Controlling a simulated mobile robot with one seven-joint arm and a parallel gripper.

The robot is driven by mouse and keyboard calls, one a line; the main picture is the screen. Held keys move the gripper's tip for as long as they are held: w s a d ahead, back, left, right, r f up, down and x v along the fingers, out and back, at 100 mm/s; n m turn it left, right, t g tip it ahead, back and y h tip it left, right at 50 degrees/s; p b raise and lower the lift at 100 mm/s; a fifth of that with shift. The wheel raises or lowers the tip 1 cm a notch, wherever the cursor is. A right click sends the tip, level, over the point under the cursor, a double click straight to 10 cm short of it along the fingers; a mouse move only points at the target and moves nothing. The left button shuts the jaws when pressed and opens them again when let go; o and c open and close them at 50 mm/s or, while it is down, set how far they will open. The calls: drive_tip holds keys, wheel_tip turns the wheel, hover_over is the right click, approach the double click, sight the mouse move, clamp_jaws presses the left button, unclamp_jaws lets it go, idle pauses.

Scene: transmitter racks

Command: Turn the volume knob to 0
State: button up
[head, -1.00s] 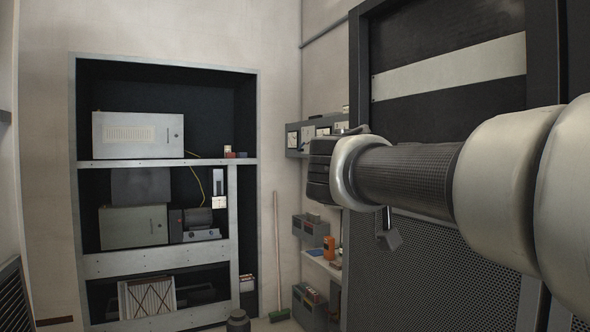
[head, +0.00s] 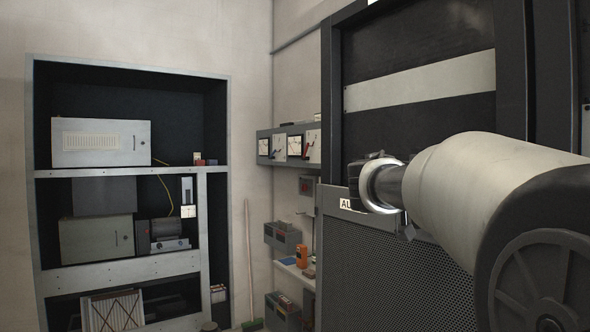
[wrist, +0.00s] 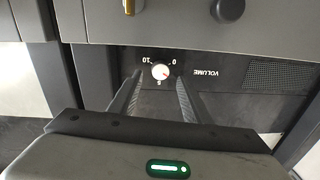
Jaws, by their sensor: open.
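In the wrist view the small white volume knob (wrist: 160,71) sits on a dark panel (wrist: 218,82) marked VOLUME, with the lettering upside down. A 0 is at the knob's upper right, a 10 at its upper left and a 5 below it. The knob's pointer is too small to read. My gripper (wrist: 158,82) is open, its two dark fingers reaching towards the panel on either side of the knob; contact cannot be told. In the head view my gripper (head: 370,170) is mostly hidden by my arm, and the knob cannot be seen.
A dark rack (head: 415,110) with a perforated lower panel (head: 390,270) stands behind my arm. Meters (head: 287,146) hang on the wall to its left. An open shelf unit (head: 120,262) stands at left. In the wrist view, a speaker grille (wrist: 277,75) is right of the knob.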

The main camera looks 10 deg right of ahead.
drive_tip(key=x, duration=0.3)
drive_tip(key=shift+w+d+p, duration=0.1)
drive_tip(key=shift+d+p, duration=0.1)
drive_tip(key=shift+p, duration=0.1)
drive_tip(key=c, duration=1)
drive_tip(key=shift+c, duration=0.2)
drive_tip(key=shift+n+b, duration=0.3)
